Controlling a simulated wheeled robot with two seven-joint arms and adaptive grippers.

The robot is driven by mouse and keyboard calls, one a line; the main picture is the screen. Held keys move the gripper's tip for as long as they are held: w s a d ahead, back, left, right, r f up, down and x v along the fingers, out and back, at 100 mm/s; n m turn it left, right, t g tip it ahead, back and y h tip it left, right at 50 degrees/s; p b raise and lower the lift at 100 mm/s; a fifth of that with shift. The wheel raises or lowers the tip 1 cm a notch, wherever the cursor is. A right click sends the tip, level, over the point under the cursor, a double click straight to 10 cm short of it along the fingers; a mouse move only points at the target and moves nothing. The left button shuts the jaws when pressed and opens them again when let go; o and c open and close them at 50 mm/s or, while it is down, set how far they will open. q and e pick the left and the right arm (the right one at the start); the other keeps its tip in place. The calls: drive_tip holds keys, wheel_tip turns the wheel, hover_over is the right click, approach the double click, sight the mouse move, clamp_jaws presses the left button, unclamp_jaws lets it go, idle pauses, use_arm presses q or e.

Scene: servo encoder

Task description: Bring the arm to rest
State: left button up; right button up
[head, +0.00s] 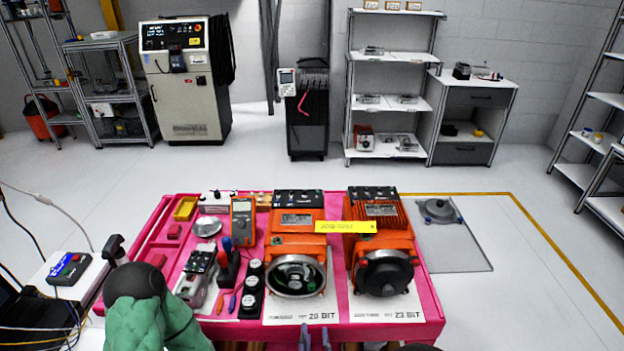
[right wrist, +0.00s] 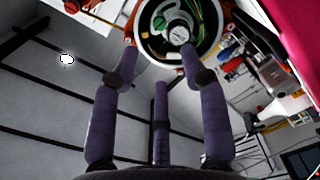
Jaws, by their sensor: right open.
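My right gripper (head: 315,338) shows only as purple fingertips at the bottom of the head view, at the near table edge before the left orange servo (head: 297,245). In the right wrist view its purple fingers (right wrist: 155,65) are spread apart, with nothing between them. The left servo's open round end, with parts and wires inside, shows beyond the fingers in that view (right wrist: 178,32). The right orange servo (head: 378,232) has a dark round cover on its front. A green and dark part of my left arm is at lower left; its gripper is not seen.
The pink table (head: 420,310) holds a multimeter (head: 243,221), a yellow bin (head: 185,209), screwdrivers, black round parts (head: 250,288) and a yellow label strip (head: 345,227). A white side stand with a small device (head: 70,268) is at left. Open floor lies right of the table.

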drive_tip(key=w+d+f+m+g+y, duration=0.1)
drive_tip(key=d+f+m+g, duration=0.1)
drive_tip(key=f+m+g, duration=0.45)
drive_tip(key=w+d+f+m+g, duration=0.1)
drive_tip(key=d+f+g, duration=0.2)
drive_tip(key=f, duration=0.7)
drive_tip(key=s+d+f+m+g+y, duration=0.1)
drive_tip(key=s+d+f+m+g, duration=0.1)
drive_tip(key=s+f+m+g, duration=0.2)
drive_tip(key=s+d+f+m+g+y, duration=0.2)
drive_tip(key=s+f+m+g, duration=0.2)
drive_tip(key=s, duration=0.6)
wheel_tip(320, 180, down, 3)
drive_tip(key=shift+d+r+m, duration=0.15)
drive_tip(key=shift+d+m, duration=0.2)
